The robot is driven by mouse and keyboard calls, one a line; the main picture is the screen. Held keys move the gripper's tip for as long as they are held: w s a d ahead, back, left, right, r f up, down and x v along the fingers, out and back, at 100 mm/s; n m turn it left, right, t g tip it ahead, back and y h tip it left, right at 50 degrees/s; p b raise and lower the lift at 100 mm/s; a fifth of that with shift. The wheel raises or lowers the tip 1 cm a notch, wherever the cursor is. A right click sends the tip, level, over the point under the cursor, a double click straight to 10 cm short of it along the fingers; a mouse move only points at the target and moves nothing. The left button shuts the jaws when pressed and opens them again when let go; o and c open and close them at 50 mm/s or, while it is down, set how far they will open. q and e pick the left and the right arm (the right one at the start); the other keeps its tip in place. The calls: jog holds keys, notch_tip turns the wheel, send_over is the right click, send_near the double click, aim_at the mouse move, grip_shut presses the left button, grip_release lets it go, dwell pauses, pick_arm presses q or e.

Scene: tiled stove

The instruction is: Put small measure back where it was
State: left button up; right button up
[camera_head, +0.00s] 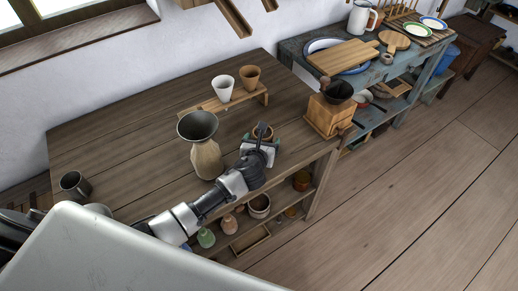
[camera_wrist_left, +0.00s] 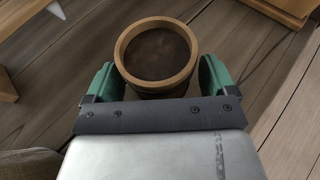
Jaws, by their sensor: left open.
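A small round wooden cup (camera_head: 263,130), which looks like the small measure, stands on the brown wooden table (camera_head: 130,140). In the left wrist view the cup (camera_wrist_left: 157,52) is upright with a pale rim and dark inside, between the two green fingers. My left gripper (camera_wrist_left: 157,78) is open around it, with a finger at each side. In the head view my left gripper (camera_head: 260,146) reaches over the table, partly hiding the cup. I cannot tell whether the fingers touch it. My right gripper is not in view.
A vase with a metal funnel (camera_head: 198,125) stands close left of the gripper. A low wooden stand (camera_head: 205,104) behind holds a white cup (camera_head: 222,88) and a brown cup (camera_head: 250,77). A grinder (camera_head: 325,115) is at right, a metal mug (camera_head: 75,185) at far left.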

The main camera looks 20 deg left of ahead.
pick_arm(q)
jog(key=v, duration=1.1)
jog(key=shift+s+r+p, duration=0.1)
jog(key=shift+s+p, duration=0.25)
